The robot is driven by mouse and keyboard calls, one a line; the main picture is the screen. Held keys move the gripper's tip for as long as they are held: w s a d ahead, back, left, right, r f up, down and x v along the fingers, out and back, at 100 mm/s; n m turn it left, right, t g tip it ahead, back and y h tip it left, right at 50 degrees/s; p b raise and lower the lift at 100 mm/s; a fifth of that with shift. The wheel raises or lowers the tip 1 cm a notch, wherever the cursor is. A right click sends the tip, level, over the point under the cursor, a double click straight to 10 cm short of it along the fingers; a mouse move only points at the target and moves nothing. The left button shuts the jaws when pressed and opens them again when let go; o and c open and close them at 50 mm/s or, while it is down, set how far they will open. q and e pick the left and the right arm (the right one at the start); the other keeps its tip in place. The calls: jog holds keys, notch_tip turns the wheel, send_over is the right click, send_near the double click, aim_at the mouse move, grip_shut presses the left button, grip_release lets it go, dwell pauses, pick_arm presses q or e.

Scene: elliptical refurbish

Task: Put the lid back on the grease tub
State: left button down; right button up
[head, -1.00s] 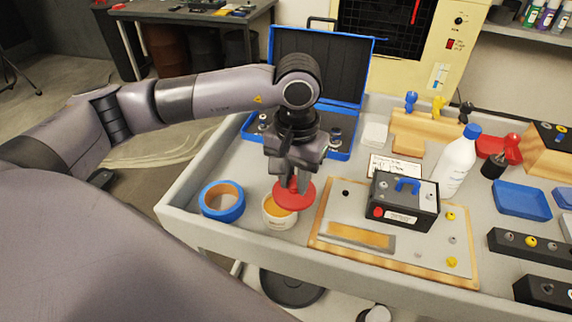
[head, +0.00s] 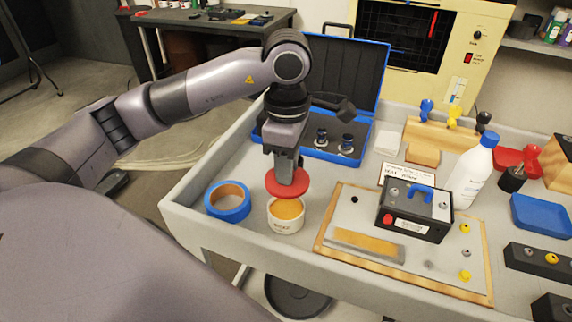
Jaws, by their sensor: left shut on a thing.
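The grease tub (head: 286,224) is a small white tub with yellow-orange grease showing at its open top. It stands upright on the grey bench, left of the wooden board. The red lid (head: 274,186) is a round disc held by my left gripper (head: 286,176), which is shut on it. The lid is tilted and appears just above the tub, overlapping the back of its opening in the head view. I cannot tell whether the lid touches the rim. My right gripper is not in view.
A blue tape roll (head: 228,214) sits just left of the tub. A wooden board (head: 330,225) with a black box (head: 414,232) is to the right. An open blue case (head: 375,95) stands behind. The bench's raised front edge (head: 240,254) is close to the tub.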

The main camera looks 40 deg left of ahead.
pick_arm(q)
jog(key=shift+a+n, duration=0.15)
jog(key=shift+n, duration=0.35)
jog(key=shift+f+b, duration=0.65)
jog(key=shift+f, duration=0.2)
notch_tip(320, 180, down, 3)
jog(key=shift+f+b, duration=0.2)
jog(key=shift+b, duration=1)
jog(key=shift+f+b, duration=0.55)
jog(key=shift+f, duration=0.05)
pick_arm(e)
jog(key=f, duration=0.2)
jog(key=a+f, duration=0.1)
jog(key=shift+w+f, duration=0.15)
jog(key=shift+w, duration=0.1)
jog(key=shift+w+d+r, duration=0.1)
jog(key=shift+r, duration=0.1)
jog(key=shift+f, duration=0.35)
pick_arm(q)
jog(key=shift+f+b, duration=0.15)
jog(key=shift+b, duration=0.3)
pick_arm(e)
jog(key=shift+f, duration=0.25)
